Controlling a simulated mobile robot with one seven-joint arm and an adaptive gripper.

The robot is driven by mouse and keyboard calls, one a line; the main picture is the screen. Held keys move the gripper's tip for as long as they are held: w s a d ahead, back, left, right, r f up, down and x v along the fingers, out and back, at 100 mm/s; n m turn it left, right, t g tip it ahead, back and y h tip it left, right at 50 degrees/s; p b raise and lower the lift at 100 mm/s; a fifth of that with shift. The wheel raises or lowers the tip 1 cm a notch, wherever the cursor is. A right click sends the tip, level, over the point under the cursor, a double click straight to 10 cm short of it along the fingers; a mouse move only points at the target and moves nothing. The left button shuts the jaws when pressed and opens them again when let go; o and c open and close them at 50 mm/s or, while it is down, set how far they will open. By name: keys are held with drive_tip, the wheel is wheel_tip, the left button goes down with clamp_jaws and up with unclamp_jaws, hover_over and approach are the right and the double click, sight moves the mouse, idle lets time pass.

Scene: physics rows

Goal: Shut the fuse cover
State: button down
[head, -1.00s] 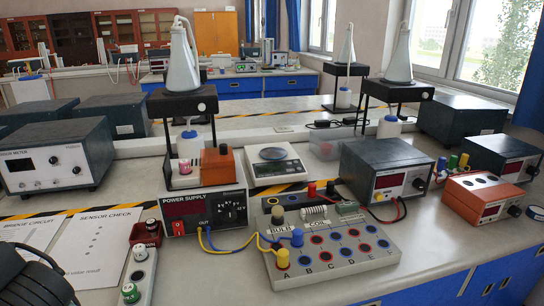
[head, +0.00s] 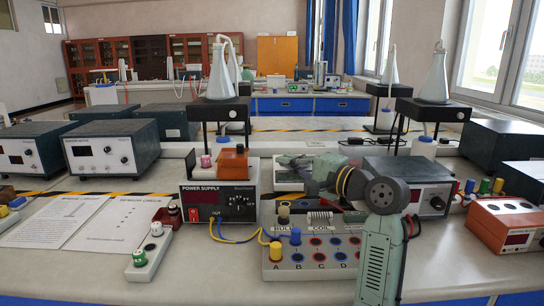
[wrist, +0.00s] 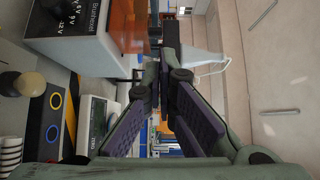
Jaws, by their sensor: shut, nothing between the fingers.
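My gripper (head: 288,161) reaches left over the bench, just right of the orange block and above the board with coloured sockets. In the wrist view my gripper (wrist: 153,72) is shut and empty, its fingers converging. The power supply's lettered front (wrist: 82,22) is at upper left there, apart from the fingers.
The socket board (head: 283,262) with blue and yellow plugs and wires is below my gripper. A dark meter box (head: 400,170) stands behind my arm; an orange box (head: 505,228) is at right. Flasks on stands (head: 222,75) rise behind. Papers (head: 85,222) lie at left.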

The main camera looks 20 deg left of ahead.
drive_tip(key=p, duration=0.4)
approach(220, 156)
drive_tip(key=w, duration=0.2)
drive_tip(key=w+r, duration=0.1)
drive_tip(key=w, duration=0.1)
drive_tip(key=w+a, duration=0.1)
drive_tip(key=w, duration=0.1)
drive_tip(key=shift+w+r, duration=0.4)
drive_tip(key=a, duration=0.2)
drive_tip(key=s+a+p, duration=0.1)
drive_tip(key=a, duration=0.2)
drive_tip(key=s+a+p, duration=0.1)
drive_tip(key=a, duration=0.1)
drive_tip(key=shift+s+a+r, duration=0.1)
drive_tip(key=shift+s+a, duration=0.05)
drive_tip(key=shift+a, duration=0.15)
drive_tip(key=shift+s+a, duration=0.1)
drive_tip(key=shift+a, duration=0.25)
